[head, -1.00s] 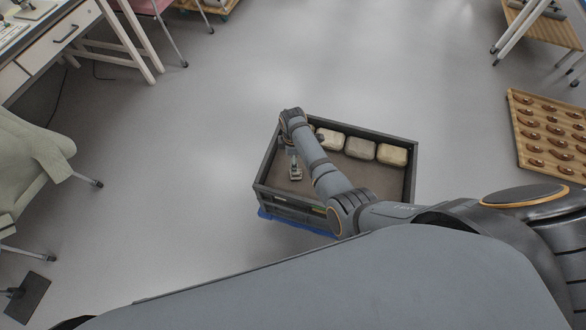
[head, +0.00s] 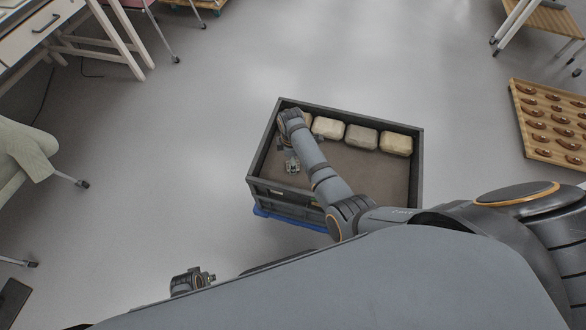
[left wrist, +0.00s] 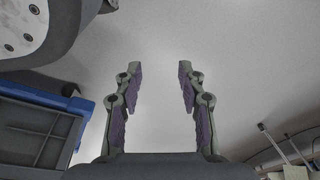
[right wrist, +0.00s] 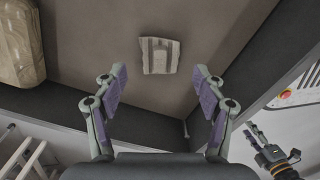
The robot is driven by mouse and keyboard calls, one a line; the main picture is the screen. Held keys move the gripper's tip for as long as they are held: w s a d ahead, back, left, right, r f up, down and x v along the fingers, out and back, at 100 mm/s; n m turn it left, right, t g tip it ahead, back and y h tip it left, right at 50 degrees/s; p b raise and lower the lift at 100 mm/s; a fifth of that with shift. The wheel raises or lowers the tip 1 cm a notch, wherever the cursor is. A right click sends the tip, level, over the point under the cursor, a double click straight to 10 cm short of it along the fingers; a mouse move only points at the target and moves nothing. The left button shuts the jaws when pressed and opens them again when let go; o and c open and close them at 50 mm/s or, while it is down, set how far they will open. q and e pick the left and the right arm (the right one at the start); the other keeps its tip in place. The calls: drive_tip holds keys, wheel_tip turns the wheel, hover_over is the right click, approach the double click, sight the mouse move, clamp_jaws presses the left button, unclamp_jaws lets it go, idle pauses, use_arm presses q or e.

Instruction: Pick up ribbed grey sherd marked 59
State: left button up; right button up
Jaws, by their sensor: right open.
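The ribbed grey sherd (right wrist: 160,55) lies on the brown floor of a dark box, with a pale, striped face up. I cannot read a number on it.
The dark box (head: 350,111) has raised walls close to my right gripper. Several pale blocks (head: 361,137) line its far side. The box floor to the right of the arm is clear. A wooden tray (head: 548,120) of brown pieces lies far right.

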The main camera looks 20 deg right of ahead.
wheel_tip(320, 180, down, 3)
drive_tip(key=b, duration=0.2)
drive_tip(key=shift+r+b, duration=0.15)
drive_tip(key=shift+b, duration=0.2)
use_arm(q)
drive_tip(key=w+d+r, duration=0.2)
drive_tip(key=w+r, duration=0.2)
drive_tip(key=r, duration=0.4)
drive_tip(key=shift+d+r+h, duration=0.2)
drive_tip(key=shift+d+h, duration=0.1)
use_arm(e)
drive_tip(key=c, duration=1.2)
use_arm(q)
drive_tip(key=shift+w, duration=0.1)
use_arm(e)
drive_tip(key=shift+r, duration=0.1)
